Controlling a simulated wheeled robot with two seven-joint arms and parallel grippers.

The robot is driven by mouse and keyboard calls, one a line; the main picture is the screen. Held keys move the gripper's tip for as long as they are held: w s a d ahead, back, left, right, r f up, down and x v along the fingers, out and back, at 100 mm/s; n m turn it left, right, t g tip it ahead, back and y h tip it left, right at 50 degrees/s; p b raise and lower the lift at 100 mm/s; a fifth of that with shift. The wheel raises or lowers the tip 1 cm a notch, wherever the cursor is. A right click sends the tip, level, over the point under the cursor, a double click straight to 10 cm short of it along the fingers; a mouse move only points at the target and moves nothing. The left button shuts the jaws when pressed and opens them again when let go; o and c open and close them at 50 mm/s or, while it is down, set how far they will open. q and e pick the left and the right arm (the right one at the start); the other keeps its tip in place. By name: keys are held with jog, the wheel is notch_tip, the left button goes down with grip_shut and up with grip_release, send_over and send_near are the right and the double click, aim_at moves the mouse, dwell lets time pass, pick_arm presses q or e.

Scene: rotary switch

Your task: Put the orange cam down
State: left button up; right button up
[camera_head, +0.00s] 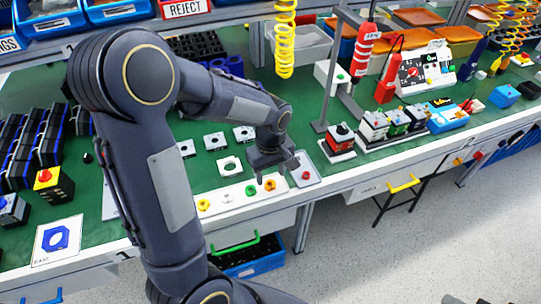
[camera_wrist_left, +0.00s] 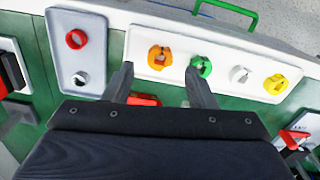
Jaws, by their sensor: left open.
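The orange cam (camera_head: 270,184) sits on a white strip (camera_head: 225,206) near the table's front edge, at the right end of a row of cams. In the left wrist view the orange cam (camera_wrist_left: 159,57) shows just beyond the gap between my fingertips, clear of both fingers. My left gripper (camera_head: 275,177) is open and empty, pointing down over that end of the strip; its fingers also show in the left wrist view (camera_wrist_left: 160,70). A green cam (camera_wrist_left: 202,66) lies beside the orange one, close to one fingertip. My right gripper is not in view.
A white cam (camera_wrist_left: 239,74) and a yellow cam (camera_wrist_left: 275,84) continue the row. A grey tray (camera_wrist_left: 62,62) with a red ring (camera_wrist_left: 76,39) and a pale ring stands beside the strip. Square pale plates (camera_head: 215,141) lie behind. A switch on a stand (camera_head: 340,137) is to the right.

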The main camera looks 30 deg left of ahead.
pick_arm(q)
notch_tip(320, 180, up, 7)
jog(key=s+d+r+m+t+h, duration=0.2)
jog(key=s+m, duration=0.3)
jog(key=s, duration=0.3)
jog(key=s+d+r+m+t+h, duration=0.1)
jog(key=s+d+r+m+t, duration=0.1)
jog(key=s, duration=0.6)
jog(key=r+m+t, duration=0.1)
jog(key=m, duration=0.1)
jog(key=shift+s+r+m+t+h+p, duration=0.15)
jog(key=shift+s+m+t+h+p, duration=0.15)
jog(key=shift+s+m+h, duration=0.1)
